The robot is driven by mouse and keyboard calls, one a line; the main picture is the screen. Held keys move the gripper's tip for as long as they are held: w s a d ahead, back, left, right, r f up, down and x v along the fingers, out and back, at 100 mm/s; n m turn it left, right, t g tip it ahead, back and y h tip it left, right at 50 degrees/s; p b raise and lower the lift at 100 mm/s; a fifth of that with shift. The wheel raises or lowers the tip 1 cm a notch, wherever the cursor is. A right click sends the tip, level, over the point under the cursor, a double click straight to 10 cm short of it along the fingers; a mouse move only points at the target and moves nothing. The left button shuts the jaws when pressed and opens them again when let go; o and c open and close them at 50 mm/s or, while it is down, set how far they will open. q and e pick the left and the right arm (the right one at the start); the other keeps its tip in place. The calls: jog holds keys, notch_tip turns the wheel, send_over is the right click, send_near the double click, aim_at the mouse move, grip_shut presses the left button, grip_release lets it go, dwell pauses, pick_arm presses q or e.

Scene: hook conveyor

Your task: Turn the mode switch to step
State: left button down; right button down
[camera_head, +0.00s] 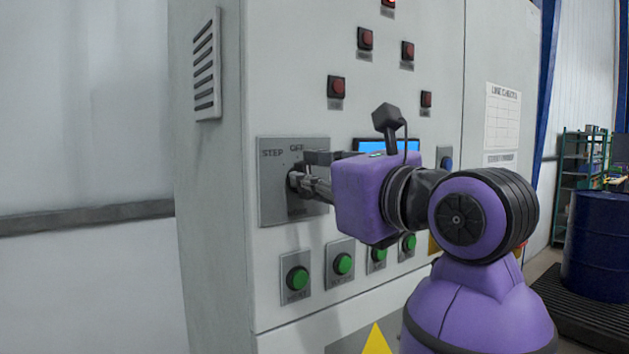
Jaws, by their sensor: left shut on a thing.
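The mode switch is on a grey plate (272,205) on the front of the control cabinet. The plate reads STEP at its upper left and OFF at its top; a lower label is partly hidden. My left gripper (300,182) is at the middle of the plate, shut on the switch's dark knob (293,179). The fingers and the purple gripper body cover most of the knob, so I cannot tell which way it points. My right gripper is not in view.
Green buttons (297,278) sit below the plate and red lamps (336,87) above it. A blue display (388,145) is partly behind my gripper. A blue drum (597,245) and a green shelf (583,160) stand at the far right.

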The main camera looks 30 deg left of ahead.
pick_arm(q)
jog(key=n+b, duration=0.2)
jog(key=n, duration=0.5)
jog(key=shift+s+a+f+b, duration=0.1)
jog(key=shift+b, duration=0.2)
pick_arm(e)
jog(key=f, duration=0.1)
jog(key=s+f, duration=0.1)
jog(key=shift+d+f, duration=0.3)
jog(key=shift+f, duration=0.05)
pick_arm(q)
jog(key=shift+n, duration=0.3)
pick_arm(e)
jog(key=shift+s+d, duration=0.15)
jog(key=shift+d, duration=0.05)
pick_arm(q)
jog(key=c, duration=1.9)
grip_release()
jog(key=shift+o, duration=0.7)
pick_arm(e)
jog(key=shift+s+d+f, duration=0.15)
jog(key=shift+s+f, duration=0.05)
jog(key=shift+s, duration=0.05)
